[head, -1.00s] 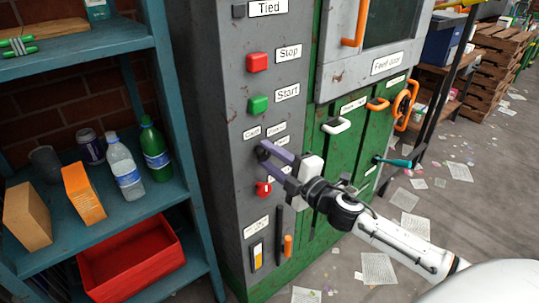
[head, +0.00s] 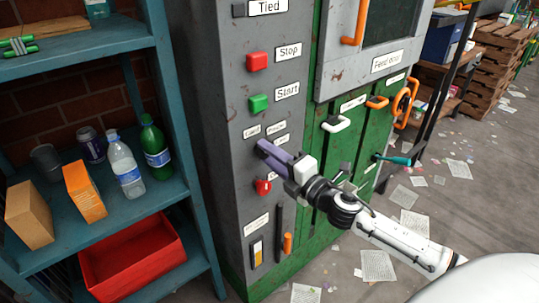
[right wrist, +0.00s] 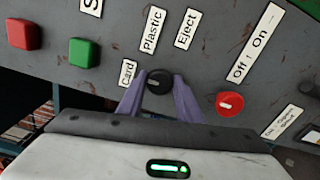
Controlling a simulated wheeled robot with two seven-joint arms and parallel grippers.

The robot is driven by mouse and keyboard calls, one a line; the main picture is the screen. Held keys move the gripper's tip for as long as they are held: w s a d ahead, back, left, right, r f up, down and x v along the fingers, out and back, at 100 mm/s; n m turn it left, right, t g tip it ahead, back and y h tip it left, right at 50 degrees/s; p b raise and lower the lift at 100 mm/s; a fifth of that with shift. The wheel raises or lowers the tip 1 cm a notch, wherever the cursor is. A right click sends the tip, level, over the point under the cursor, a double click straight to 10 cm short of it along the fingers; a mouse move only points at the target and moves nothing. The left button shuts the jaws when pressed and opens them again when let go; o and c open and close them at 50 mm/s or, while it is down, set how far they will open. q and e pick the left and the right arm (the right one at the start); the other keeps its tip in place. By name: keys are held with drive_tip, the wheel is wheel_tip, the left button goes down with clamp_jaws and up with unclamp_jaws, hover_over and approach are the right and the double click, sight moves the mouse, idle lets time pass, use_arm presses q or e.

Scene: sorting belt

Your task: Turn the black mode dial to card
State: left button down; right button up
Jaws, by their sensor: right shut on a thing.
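The black mode dial (right wrist: 159,81) sits on the grey panel, between the two purple fingers of my right gripper (right wrist: 160,95) in the right wrist view. The fingers are shut on it from both sides. My left gripper is not in view.
A red switch (head: 262,187) marked off and on is just below the gripper; it also shows in the right wrist view (right wrist: 229,104). Green Start (head: 258,104) and red Stop (head: 257,61) buttons are above. A blue shelf (head: 165,85) stands at the left.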

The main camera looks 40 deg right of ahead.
drive_tip(key=o, duration=1)
drive_tip(key=shift+s, duration=0.1)
drive_tip(key=shift+s+d+b, duration=0.15)
drive_tip(key=shift+s+b, duration=0.1)
drive_tip(key=shift+s, duration=1.45)
drive_tip(key=shift+s+d+b, duration=0.15)
drive_tip(key=shift+s+b, duration=0.1)
drive_tip(key=shift+s, duration=1.4)
drive_tip(key=shift+s+d+b, duration=0.15)
drive_tip(key=shift+s+b, duration=0.1)
drive_tip(key=shift+s, duration=1.45)
